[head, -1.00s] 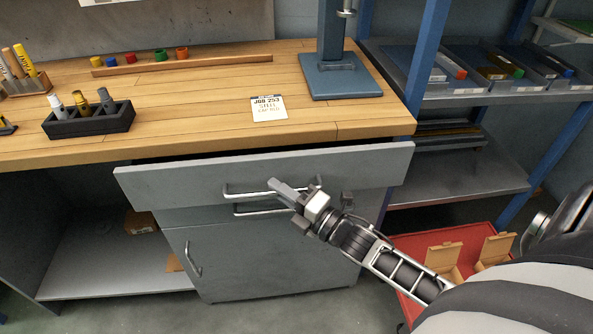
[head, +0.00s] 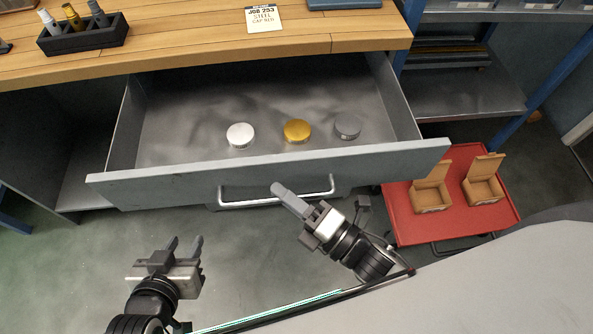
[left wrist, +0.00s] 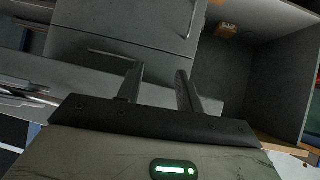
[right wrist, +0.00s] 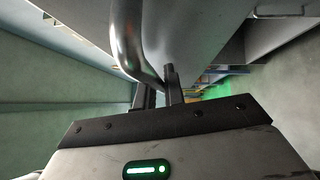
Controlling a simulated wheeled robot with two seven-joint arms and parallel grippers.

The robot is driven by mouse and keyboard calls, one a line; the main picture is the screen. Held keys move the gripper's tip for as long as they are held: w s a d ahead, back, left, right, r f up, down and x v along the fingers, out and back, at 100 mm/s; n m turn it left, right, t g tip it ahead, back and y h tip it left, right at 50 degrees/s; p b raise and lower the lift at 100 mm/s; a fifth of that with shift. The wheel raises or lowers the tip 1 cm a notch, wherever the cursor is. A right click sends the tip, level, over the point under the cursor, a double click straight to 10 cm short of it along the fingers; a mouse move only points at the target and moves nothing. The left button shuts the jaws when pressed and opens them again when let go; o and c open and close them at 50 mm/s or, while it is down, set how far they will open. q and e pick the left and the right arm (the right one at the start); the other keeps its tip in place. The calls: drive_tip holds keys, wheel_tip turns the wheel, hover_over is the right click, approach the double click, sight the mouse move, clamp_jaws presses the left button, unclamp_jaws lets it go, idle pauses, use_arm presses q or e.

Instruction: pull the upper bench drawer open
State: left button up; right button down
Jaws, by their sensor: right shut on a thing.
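The upper bench drawer (head: 140,188) stands far out from under the bench top, its inside open to view. A silver cap (head: 240,135), a gold cap (head: 297,131) and a grey cap (head: 347,126) lie in it. My right gripper (head: 279,190) is shut on the bar handle (head: 240,202) of the drawer front. The handle also shows in the right wrist view (right wrist: 127,40), running down to the fingers (right wrist: 158,88). My left gripper (head: 185,242) is open and empty, low in front of the drawer, apart from it; its spread fingers show in the left wrist view (left wrist: 158,75).
A red tray (head: 405,222) with two open cardboard boxes (head: 432,195) (head: 482,188) is right of the drawer. The wooden bench top (head: 190,52) holds a dark rack (head: 82,42) and a job card (head: 264,18). Floor at the left is free.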

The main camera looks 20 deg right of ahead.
drive_tip(key=shift+s, duration=0.45)
drive_tip(key=c, duration=1.8)
unclamp_jaws()
drive_tip(key=shift+o, duration=0.2)
